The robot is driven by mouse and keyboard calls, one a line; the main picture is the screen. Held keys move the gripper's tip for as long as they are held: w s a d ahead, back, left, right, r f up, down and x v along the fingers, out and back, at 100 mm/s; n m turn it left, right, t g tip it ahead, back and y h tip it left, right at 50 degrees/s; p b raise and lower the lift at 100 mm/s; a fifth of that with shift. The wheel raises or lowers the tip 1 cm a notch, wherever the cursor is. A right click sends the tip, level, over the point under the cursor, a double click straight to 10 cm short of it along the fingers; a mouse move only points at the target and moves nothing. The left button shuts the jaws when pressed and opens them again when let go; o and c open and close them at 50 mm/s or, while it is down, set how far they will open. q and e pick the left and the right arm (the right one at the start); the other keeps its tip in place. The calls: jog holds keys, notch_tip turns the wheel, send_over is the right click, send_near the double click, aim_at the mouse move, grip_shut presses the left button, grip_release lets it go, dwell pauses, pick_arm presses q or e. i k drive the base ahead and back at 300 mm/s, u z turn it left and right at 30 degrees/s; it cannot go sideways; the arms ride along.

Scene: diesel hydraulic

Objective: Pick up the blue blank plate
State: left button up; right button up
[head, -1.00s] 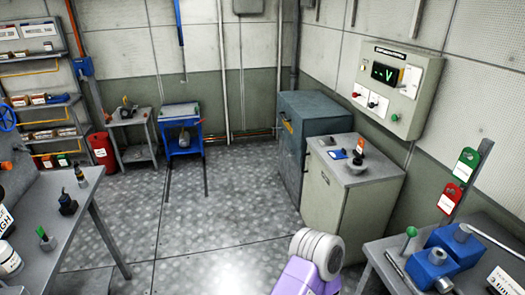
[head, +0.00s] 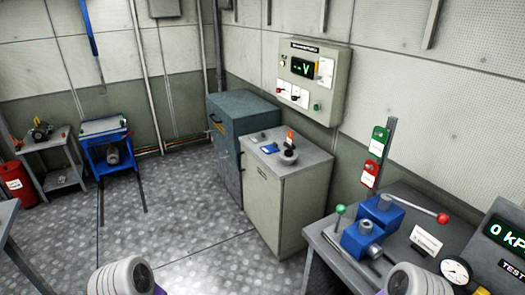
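A small flat blue piece (head: 269,149) lies on the top of the grey cabinet (head: 275,205), left of a dark round-based object with an orange top (head: 289,148). It looks like the blue blank plate, but it is too small to be sure. Neither gripper is in view. Only pale ringed links of my arms show at the bottom edge, one left of centre and one at the right, both well short of the cabinet.
A workbench (head: 325,243) with a blue vise (head: 361,238), a pressure gauge (head: 456,271) and a display stands at the right. A blue-grey cabinet (head: 228,150) stands behind the grey one. A control panel (head: 311,82) hangs above. The floor (head: 180,225) in front is clear.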

aim_at(270, 149)
jog(key=z, duration=0.25)
jog(key=k, duration=0.3)
jog(key=u, duration=1.3)
jog(key=i, duration=1.95)
jog(key=u, duration=0.3)
jog(key=i, duration=2)
jog(key=z, duration=1.55)
jog(key=i, duration=1.05)
jog(key=z, duration=1.05)
